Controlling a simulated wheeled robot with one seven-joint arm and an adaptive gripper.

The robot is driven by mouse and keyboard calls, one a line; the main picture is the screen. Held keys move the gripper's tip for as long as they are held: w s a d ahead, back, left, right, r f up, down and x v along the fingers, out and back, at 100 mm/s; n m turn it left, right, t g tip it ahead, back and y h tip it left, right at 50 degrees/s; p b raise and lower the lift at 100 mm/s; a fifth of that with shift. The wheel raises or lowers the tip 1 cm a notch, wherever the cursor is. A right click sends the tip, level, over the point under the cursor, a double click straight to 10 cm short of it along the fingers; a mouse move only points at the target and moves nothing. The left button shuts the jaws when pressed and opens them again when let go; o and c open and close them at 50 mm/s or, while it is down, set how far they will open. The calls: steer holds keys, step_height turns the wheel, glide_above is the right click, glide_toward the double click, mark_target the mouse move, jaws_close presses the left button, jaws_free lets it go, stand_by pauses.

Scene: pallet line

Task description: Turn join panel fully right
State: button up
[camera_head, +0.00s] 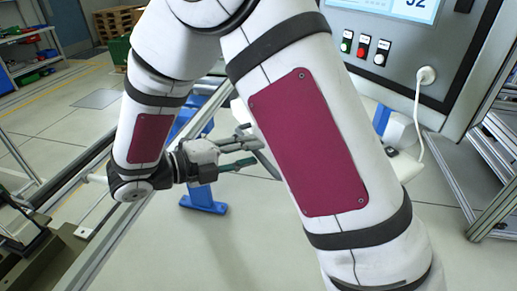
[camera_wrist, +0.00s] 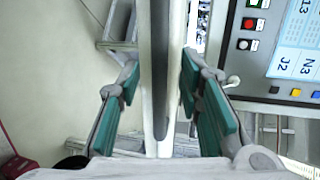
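A white cable (camera_head: 418,115) hangs from a plug on the panel. Metal frame rails (camera_head: 125,215) run along the left, and a blue foot (camera_head: 203,199) stands on the floor below my gripper. Shelves with green bins (camera_head: 30,55) are far left. Open floor (camera_head: 240,250) lies in front.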

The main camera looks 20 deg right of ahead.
steer(key=shift+x, duration=1.3)
steer(key=shift+c, duration=0.5)
jaws_close()
steer(key=shift+s, duration=0.1)
